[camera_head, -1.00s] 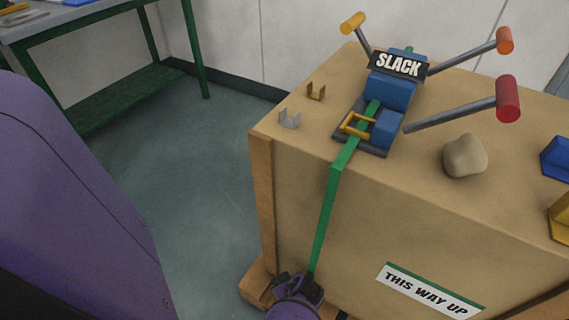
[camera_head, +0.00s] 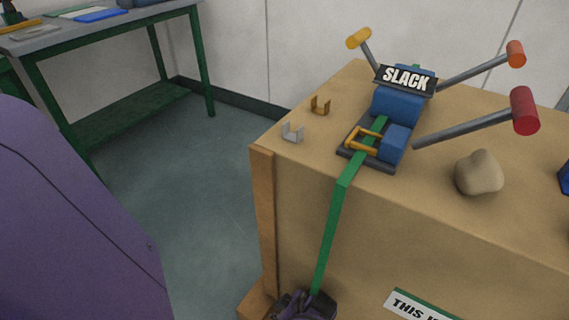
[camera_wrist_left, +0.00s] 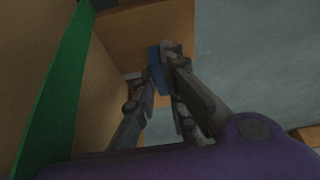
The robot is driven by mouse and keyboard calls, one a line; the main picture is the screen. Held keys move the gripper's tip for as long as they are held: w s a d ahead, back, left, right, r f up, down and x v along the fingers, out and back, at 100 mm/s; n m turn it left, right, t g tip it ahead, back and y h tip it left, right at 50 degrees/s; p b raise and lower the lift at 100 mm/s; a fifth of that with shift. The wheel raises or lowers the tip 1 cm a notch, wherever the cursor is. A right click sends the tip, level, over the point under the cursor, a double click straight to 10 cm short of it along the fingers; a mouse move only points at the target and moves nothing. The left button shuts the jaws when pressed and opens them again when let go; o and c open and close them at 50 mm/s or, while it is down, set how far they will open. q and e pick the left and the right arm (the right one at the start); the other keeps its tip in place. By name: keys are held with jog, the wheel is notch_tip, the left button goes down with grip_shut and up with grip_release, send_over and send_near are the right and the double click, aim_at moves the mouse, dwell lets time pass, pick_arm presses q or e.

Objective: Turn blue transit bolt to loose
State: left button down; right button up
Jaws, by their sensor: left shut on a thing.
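My left gripper (camera_head: 303,304) shows at the bottom edge of the head view, low at the crate's front left corner by the green strap. In the left wrist view its fingers (camera_wrist_left: 154,72) are closed around a small blue piece (camera_wrist_left: 156,68), which looks like the blue transit bolt. Only a narrow part of the bolt shows between the fingertips, so how far it is turned cannot be seen. In the head view the bolt is hidden by the gripper and the frame edge. My right gripper is in neither view.
The brown crate (camera_head: 345,220) carries a blue ratchet device with a "SLACK" sign (camera_head: 405,79), coloured levers and a beige lump (camera_head: 479,174). The green strap (camera_head: 330,235) runs down beside my gripper. A green-framed table (camera_head: 110,26) stands back left; floor between is clear.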

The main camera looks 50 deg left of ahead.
pick_arm(q)
jog(key=c, duration=1.8)
grip_release()
